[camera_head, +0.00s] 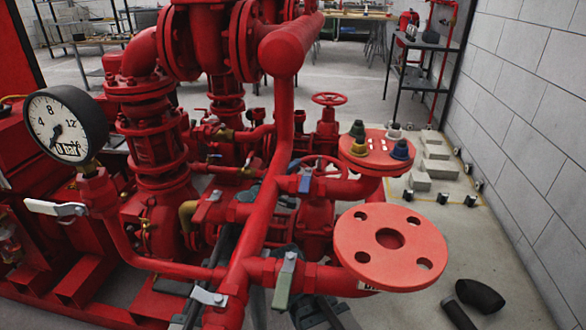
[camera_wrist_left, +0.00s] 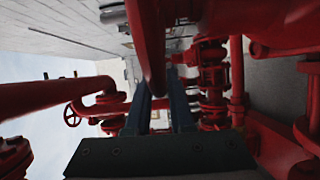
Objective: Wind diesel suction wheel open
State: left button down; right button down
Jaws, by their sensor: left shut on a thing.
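The diesel suction wheel (camera_head: 331,159) is a red handwheel, partly hidden behind red pipes in the middle of the head view. My left gripper (camera_head: 293,166) reaches its left side from behind the pipework, and only small dark blue parts of it show. In the left wrist view the wheel's red rim (camera_wrist_left: 149,42) is seen nearly edge-on. The two dark fingers of my left gripper (camera_wrist_left: 160,84) are at this rim and shut on it. The contact itself is partly hidden. My right gripper is not in view.
A thick red pipe (camera_head: 257,225) crosses in front of the wheel. A large flange (camera_head: 389,247) and a smaller flange (camera_head: 376,150) with coloured caps stand at the right. A pressure gauge (camera_head: 65,125) is at the left. Another red handwheel (camera_head: 330,98) stands farther back.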

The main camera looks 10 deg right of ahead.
pick_arm(q)
jog(key=c, duration=0.8)
grip_release()
jog(key=v, duration=1.4)
jog(key=shift+w, duration=0.1)
